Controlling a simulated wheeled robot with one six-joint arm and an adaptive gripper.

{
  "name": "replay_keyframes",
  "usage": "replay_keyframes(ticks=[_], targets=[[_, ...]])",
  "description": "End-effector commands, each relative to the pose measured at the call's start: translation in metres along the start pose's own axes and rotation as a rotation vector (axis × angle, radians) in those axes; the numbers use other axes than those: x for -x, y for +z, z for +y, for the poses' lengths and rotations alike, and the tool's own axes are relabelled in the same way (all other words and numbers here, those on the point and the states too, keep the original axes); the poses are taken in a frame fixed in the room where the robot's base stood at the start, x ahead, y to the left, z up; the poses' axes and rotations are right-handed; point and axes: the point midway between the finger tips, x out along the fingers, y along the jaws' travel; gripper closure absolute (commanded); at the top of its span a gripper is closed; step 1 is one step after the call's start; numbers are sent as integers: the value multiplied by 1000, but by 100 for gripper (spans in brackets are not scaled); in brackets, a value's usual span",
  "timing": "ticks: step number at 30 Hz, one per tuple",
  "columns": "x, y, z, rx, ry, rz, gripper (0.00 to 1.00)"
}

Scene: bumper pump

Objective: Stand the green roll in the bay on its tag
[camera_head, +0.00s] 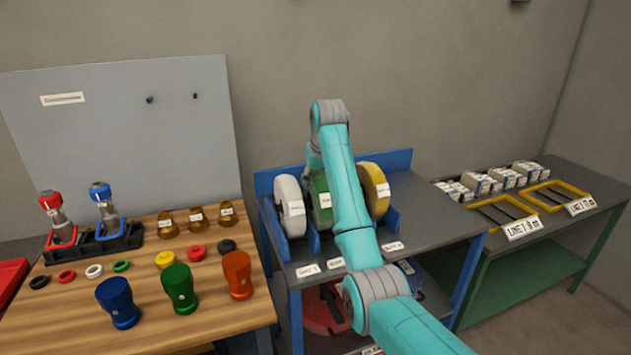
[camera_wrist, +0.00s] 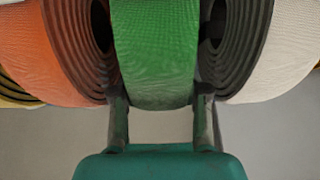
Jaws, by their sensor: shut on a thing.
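The green roll (camera_head: 319,203) is upright on the blue-framed rack, between the white roll (camera_head: 290,207) and my arm in the head view. In the wrist view the green roll (camera_wrist: 153,50) fills the middle, with one finger of my gripper (camera_wrist: 160,104) at each side; the gripper is shut on it. The white roll (camera_wrist: 275,55) is close on its right there and an orange roll (camera_wrist: 62,50) on its left. My arm hides the gripper in the head view. I cannot tell whether the green roll touches the shelf.
A yellow roll (camera_head: 374,188) stands right of my arm. Blue dividers (camera_head: 312,240) part the bays; small white tags (camera_head: 335,263) line the shelf's front edge, their text unreadable. A wooden bench (camera_head: 205,320) with cups and rings is at left, a table with yellow frames (camera_head: 503,214) at right.

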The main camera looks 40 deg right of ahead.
Motion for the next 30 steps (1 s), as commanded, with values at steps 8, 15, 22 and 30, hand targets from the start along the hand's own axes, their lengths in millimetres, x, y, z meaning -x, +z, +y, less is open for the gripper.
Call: replay_keyframes(ticks=[8,15,22,30], targets=[[-2,0,0,0,1,7,100],[-5,2,0,0,0,2,30],[-5,2,0,0,0,2,30],[9,-5,-3,1,0,3,30]])
